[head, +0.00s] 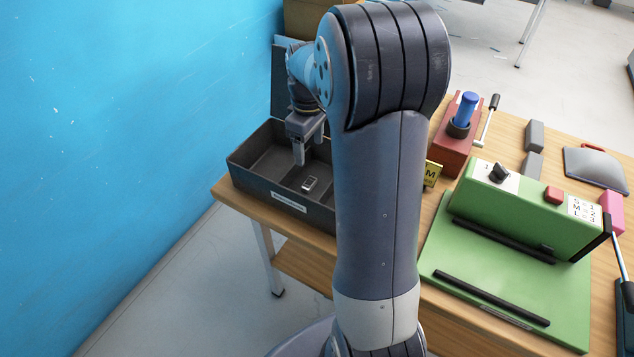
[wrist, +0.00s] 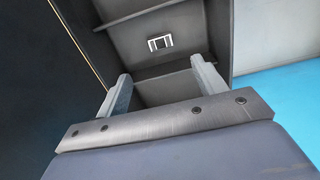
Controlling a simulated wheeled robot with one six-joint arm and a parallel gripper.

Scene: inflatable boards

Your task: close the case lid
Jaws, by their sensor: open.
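The dark grey case (head: 250,172) stands open on the wooden table's left end, with a white label on its front. Its lid (head: 281,85) stands raised at the back, mostly hidden behind my arm. A small silver-rimmed object (head: 310,184) lies inside the case; it also shows in the wrist view (wrist: 160,43). My gripper (head: 308,150) points down over the case, open with nothing between its fingers. In the wrist view the two fingers (wrist: 161,88) are spread apart against the case interior. I cannot tell whether they touch the case.
A blue wall (head: 120,130) rises left of the table. Right of my arm stand a green press-like device (head: 530,205), a red block with a blue-handled tool (head: 462,125), a yellow card (head: 432,174) and grey blocks (head: 534,135). My arm hides the case's right side.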

